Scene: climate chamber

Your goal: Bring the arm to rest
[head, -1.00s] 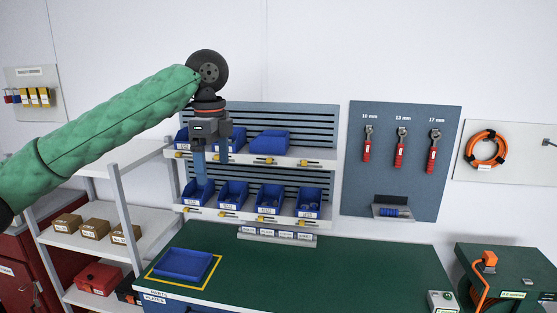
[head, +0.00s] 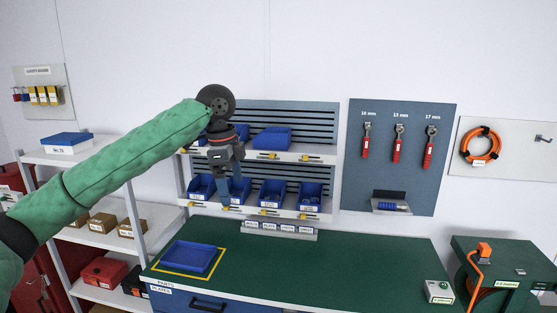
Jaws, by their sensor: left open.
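My left arm reaches in from the left in a green padded sleeve. Its gripper (head: 230,190) points down in front of the bin rack, with its fingers in front of the lower row of blue bins (head: 270,193). The gripper is open, and I see nothing held between its fingers. The fingers partly hide the bins behind them, and I cannot tell how far they are from the bins. My right gripper is not in view.
The green workbench (head: 330,270) carries a blue tray (head: 188,257) inside a yellow outline. Red-handled wrenches (head: 397,148) hang on the panel at right. A shelf (head: 90,240) with boxes stands at left. The bench's middle is clear.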

